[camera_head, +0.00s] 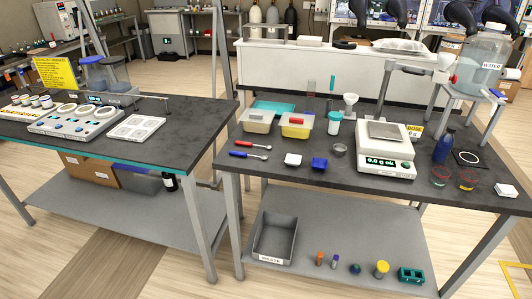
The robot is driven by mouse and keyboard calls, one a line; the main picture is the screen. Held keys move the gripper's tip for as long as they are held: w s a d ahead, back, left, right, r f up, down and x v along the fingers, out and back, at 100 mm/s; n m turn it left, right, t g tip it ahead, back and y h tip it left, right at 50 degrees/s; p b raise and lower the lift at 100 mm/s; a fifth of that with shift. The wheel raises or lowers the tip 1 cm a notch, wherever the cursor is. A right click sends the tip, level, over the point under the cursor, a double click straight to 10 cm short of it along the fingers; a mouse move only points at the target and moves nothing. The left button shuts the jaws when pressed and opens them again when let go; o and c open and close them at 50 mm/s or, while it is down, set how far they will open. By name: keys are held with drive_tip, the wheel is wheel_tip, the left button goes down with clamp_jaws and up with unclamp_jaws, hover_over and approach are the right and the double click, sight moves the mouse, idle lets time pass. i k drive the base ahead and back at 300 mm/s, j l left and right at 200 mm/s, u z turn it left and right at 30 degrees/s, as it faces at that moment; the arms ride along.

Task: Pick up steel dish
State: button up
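A small round grey metal dish (340,150), which looks like the steel dish, sits on the dark right-hand table (290,190). It stands upright between the blue block (319,163) and the white balance (386,152), apart from both. Its inside is too small to make out. My gripper is not in view.
The table's front is mostly clear.

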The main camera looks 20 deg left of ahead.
sight(340, 150)
drive_tip(key=i+j, duration=0.25)
drive_tip(key=j, duration=0.15)
drive_tip(key=i+j, duration=0.2)
drive_tip(key=j, duration=0.15)
drive_tip(key=i+j, duration=0.25)
drive_tip(key=j, duration=0.15)
drive_tip(key=i+j, duration=0.2)
drive_tip(key=j, duration=0.15)
drive_tip(key=i+j, duration=0.25)
drive_tip(key=j, duration=0.15)
drive_tip(key=i+j, duration=0.2)
drive_tip(key=j, duration=0.2)
